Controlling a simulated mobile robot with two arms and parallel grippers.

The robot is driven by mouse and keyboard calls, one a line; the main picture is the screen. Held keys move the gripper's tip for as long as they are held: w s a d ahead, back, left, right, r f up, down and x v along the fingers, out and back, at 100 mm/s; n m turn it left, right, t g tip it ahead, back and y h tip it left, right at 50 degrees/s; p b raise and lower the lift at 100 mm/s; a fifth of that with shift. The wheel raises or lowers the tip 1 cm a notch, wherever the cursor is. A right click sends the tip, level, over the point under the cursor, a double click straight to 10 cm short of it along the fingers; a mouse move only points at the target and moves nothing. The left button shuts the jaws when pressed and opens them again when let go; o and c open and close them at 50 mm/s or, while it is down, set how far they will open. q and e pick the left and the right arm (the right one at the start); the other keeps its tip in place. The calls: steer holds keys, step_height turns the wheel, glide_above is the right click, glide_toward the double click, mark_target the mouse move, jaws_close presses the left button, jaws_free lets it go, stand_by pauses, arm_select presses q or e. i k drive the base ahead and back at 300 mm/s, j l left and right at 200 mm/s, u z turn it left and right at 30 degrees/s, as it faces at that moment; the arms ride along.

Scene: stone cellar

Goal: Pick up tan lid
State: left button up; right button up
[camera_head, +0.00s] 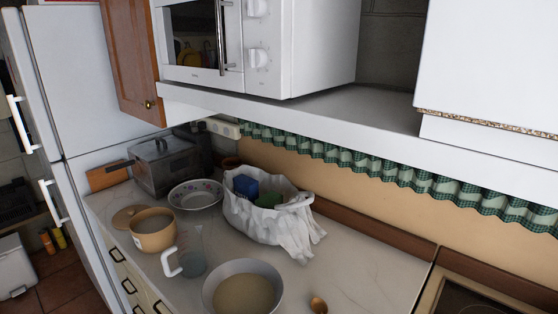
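The tan lid (125,216) lies at the left end of the marble counter, close to its front-left edge. It is round and has a small knob. It is just behind and to the left of the tan pot (153,232), which covers part of it. The pot is open at the top. I cannot tell whether the lid touches the pot. Neither of my grippers shows in the head view.
A measuring jug (190,262), a round pan (213,296), a wooden spoon (318,304), a patterned bowl (195,195) and a filled white bag (284,228) crowd the counter. A dark box (160,165) stands behind. A microwave (270,50) sits on the shelf above. The right counter is clear.

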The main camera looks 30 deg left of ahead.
mark_target(121, 220)
steer(key=k+u, duration=0.1)
steer(key=u, duration=0.7)
steer(key=k+j+u, duration=0.15)
steer(key=u, duration=0.25)
steer(key=j+u, duration=0.1)
steer(key=u, duration=0.35)
